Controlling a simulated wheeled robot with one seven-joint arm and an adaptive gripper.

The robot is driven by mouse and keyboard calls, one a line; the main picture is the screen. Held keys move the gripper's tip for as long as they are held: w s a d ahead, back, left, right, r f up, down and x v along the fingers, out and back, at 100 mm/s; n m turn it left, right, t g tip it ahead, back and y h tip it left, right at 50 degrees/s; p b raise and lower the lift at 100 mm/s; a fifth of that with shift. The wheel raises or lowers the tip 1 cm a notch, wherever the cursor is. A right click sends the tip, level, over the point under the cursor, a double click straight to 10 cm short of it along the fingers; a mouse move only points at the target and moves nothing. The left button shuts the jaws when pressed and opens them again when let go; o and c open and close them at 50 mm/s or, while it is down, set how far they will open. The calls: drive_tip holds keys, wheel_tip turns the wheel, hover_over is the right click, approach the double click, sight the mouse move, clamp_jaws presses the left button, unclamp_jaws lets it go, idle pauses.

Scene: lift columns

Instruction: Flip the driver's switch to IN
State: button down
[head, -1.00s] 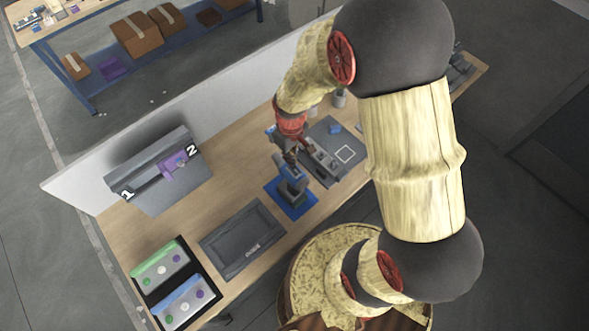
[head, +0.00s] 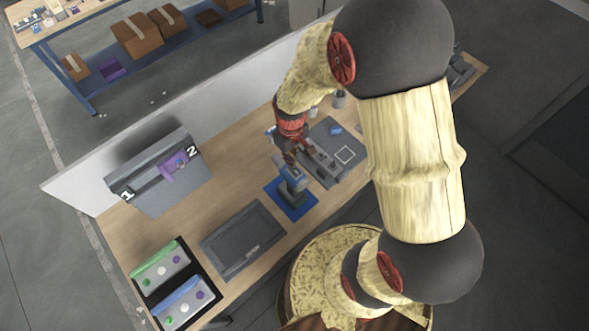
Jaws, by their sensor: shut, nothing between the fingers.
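The driver (head: 292,186) looks like the blue and grey tool standing on a blue mat (head: 301,207) near the middle of the workbench. Its switch is too small to make out, so I cannot tell its setting. My gripper (head: 291,158) is shut and empty, pointing down at the top of the driver. Whether the fingertips touch it I cannot tell.
A grey rack marked 1 and 2 (head: 160,190) stands at the left back. A dark tray (head: 222,262) lies in front, with a black tray (head: 153,293) of green and blue lidded boxes further left. A grey fixture (head: 322,165) is close right of the driver. A white panel (head: 80,187) edges the bench's back.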

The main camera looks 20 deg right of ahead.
drive_tip(key=shift+f+b, duration=0.9)
drive_tip(key=shift+f, duration=0.3)
idle(0.7)
drive_tip(key=shift+r, duration=0.1)
drive_tip(key=shift+r+p, duration=2.35)
drive_tip(key=shift+r, duration=1.15)
